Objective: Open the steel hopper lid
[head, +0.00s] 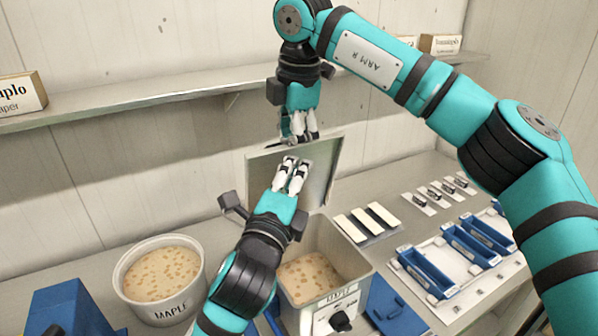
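The steel hopper (338,262) is a square grey box with a MAPLE label, holding a pale mix with tan bits. Its lid (322,165) is a flat grey plate standing steeply raised at the hopper's back, so the top is open. My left gripper (291,175) is in front of the lid's inner face with its fingers close together and nothing visible between them; I cannot tell whether it touches the lid. My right gripper (303,132) points down at the lid's top edge, fingers close together. A dark part shows at its tips; whether it grips this is unclear.
A round white MAPLE tub (160,277) stands left of the hopper, with a blue container (66,310) at lower left. White bars (366,222), blue trays (424,270) and small pieces lie to the right. A shelf (150,92) runs along the wall above.

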